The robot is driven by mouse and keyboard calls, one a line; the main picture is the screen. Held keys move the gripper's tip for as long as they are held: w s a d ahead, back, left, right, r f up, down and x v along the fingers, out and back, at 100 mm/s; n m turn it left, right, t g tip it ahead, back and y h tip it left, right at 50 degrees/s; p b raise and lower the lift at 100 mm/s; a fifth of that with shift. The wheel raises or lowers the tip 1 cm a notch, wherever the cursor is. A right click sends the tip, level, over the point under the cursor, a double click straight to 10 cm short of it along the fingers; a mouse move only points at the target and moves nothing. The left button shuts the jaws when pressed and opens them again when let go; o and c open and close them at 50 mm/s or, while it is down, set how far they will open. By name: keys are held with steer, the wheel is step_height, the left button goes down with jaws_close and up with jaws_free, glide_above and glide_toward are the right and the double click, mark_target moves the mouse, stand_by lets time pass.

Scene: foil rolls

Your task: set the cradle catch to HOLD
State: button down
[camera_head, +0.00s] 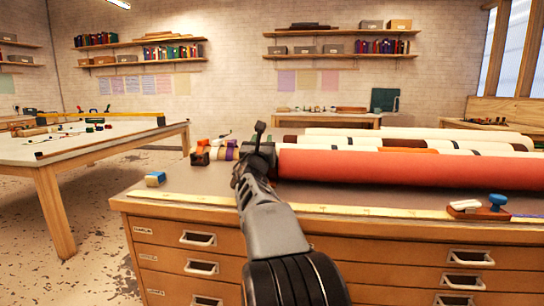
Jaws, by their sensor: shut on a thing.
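A dark upright lever with a round knob (260,128), which looks like the cradle catch, stands at the left end of the big red roll (400,176). My gripper (246,165) reaches up from the lower middle to the dark parts at the lever's foot. It is shut there, apparently on the catch, but its fingertips blend with the dark parts and the contact is hard to see. The lever looks nearly upright. No HOLD marking can be read in this view.
Several white-bodied rolls (400,133) lie behind the red one. A yellow measuring strip (390,211) runs along the front edge of the drawer cabinet (170,228). A blue-topped block (155,179) lies at left, a blue-knobbed tool (492,206) at right. Another table (75,150) stands left.

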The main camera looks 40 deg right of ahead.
stand_by(0.3)
steer(key=c, duration=0.8)
jaws_free()
steer(key=shift+o, duration=0.2)
steer(key=shift+a, duration=0.1)
steer(key=shift+s+a+f, duration=0.2)
steer(key=shift+s+a, duration=0.2)
steer(key=shift+a, duration=0.05)
steer(key=s+a+p, duration=0.1)
steer(key=s+a, duration=0.6)
steer(key=a, duration=0.2)
steer(key=shift+a, duration=0.35)
steer(key=shift+c, duration=0.4)
